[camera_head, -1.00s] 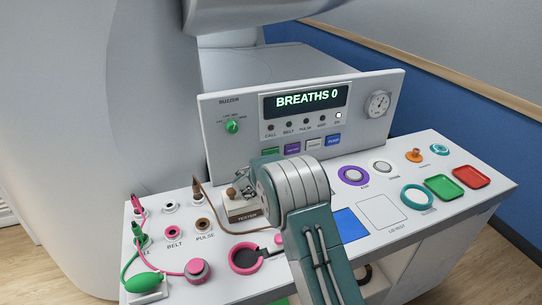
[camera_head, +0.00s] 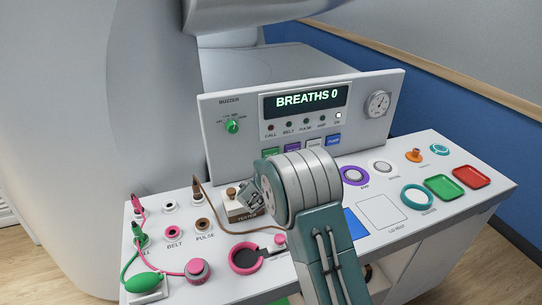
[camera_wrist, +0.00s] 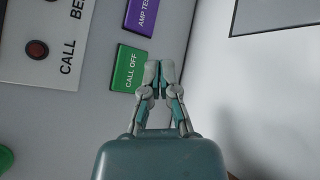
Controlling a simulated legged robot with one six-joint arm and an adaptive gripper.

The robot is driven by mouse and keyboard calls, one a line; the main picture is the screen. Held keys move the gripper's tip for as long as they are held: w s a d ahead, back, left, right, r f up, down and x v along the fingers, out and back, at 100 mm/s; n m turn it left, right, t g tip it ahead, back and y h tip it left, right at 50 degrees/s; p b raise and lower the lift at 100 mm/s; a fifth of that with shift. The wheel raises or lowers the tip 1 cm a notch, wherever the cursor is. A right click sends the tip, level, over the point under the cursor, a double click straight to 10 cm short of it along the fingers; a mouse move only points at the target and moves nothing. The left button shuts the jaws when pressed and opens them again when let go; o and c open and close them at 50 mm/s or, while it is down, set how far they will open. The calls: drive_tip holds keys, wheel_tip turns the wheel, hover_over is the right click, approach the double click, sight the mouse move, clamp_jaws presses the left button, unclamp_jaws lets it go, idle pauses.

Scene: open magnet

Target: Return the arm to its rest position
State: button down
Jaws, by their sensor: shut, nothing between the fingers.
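My arm, grey and teal, reaches up over the middle of the white console (camera_head: 490,198) in the head view. My gripper (camera_head: 250,190) sits at the left of the arm's round grey joint, in front of the tester block (camera_head: 238,212), and is partly hidden by that joint. In the wrist view my gripper (camera_wrist: 158,68) is shut with its fingertips together and nothing between them. Beyond the fingertips, the green CALL OFF button (camera_wrist: 128,68) and the purple AMP TEST button (camera_wrist: 141,16) show on the panel. I cannot tell the exact gap to the panel.
Pink and green cables, a green bulb (camera_head: 143,283) and a pink ring (camera_head: 246,259) lie at the left. Green (camera_head: 444,188) and red (camera_head: 471,176) trays stand at the right.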

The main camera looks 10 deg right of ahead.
drive_tip(key=shift+r, duration=0.1)
idle(0.3)
drive_tip(key=s+d+r+m+g+h, duration=0.1)
drive_tip(key=s+d+r+m+g, duration=0.35)
drive_tip(key=s+r, duration=0.4)
drive_tip(key=s+d+r+m+g, duration=0.35)
drive_tip(key=s+r+m, duration=0.25)
drive_tip(key=s, duration=0.5)
drive_tip(key=s+a+m+y, duration=0.3)
drive_tip(key=s+a+y, duration=0.1)
drive_tip(key=s, duration=0.8)
drive_tip(key=s+a+r+m+y, duration=0.1)
drive_tip(key=s+a+m+y, duration=0.3)
drive_tip(key=s, duration=0.9)
drive_tip(key=shift+s+r+t+y, duration=0.2)
drive_tip(key=shift+t+y, duration=0.1)
drive_tip(key=shift+y, duration=0.4)
